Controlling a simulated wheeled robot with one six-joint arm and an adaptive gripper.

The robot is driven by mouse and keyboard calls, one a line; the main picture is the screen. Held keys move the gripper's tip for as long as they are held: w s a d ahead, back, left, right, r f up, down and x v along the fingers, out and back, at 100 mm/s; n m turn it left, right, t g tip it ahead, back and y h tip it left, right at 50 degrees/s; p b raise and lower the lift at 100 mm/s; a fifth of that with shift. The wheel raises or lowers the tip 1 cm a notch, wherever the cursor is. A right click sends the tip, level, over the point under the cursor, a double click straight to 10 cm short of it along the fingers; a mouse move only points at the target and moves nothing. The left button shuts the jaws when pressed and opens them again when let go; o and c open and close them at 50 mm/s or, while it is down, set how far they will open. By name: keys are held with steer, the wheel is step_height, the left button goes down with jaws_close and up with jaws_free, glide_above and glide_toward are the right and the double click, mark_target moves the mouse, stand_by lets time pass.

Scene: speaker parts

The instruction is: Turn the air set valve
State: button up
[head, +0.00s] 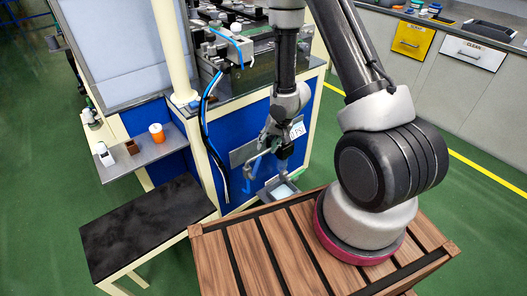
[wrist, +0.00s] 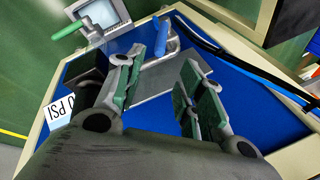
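A blue cylindrical part (wrist: 166,42), which looks like part of the air set, stands out by a grey plate (wrist: 150,88) on a blue panel. It lies beyond and between my fingertips in the wrist view, with no clear contact. I cannot tell whether it is the valve's turning part. A white "PSI" label (wrist: 60,108) is partly hidden behind my left finger; it also shows in the head view (head: 297,131). My gripper (wrist: 164,66) is open and empty, its fingers spread wide. In the head view my gripper (head: 268,160) hangs in front of the grey plate (head: 240,154).
A grey box (head: 278,190) with a green handle (head: 296,174) sits below right of my gripper. A slatted wooden top (head: 240,250) and a black-topped table (head: 145,228) stand nearby.

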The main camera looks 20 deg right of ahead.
steer(key=shift+s+d+r, duration=0.15)
steer(key=shift+s+r, duration=0.05)
steer(key=shift+r, duration=0.45)
steer(key=shift+c, duration=0.3)
steer(key=shift+s+f, duration=0.1)
steer(key=shift+f, duration=0.1)
steer(key=c, duration=0.4)
steer(key=s+a+f+n+g+h, duration=0.1)
steer(key=a+f+n, duration=0.1)
steer(key=s+a+f+n+g+h, duration=0.1)
steer(key=s+a+f+n, duration=0.1)
steer(key=n, duration=0.1)
steer(key=s+a+f+n+g+h, duration=0.1)
steer(key=a+f+n+g, duration=0.1)
steer(key=f, duration=0.1)
steer(key=shift+s+a+n+h, duration=0.2)
steer(key=shift+s+n+h, duration=0.1)
steer(key=shift+s, duration=0.1)
jaws_close()
steer(key=n+t+h, duration=0.8)
steer(key=n+h, duration=0.3)
steer(key=n, duration=0.8)
glide_toward(255, 168)
steer(key=x, duration=0.7)
steer(key=shift+w, duration=0.1)
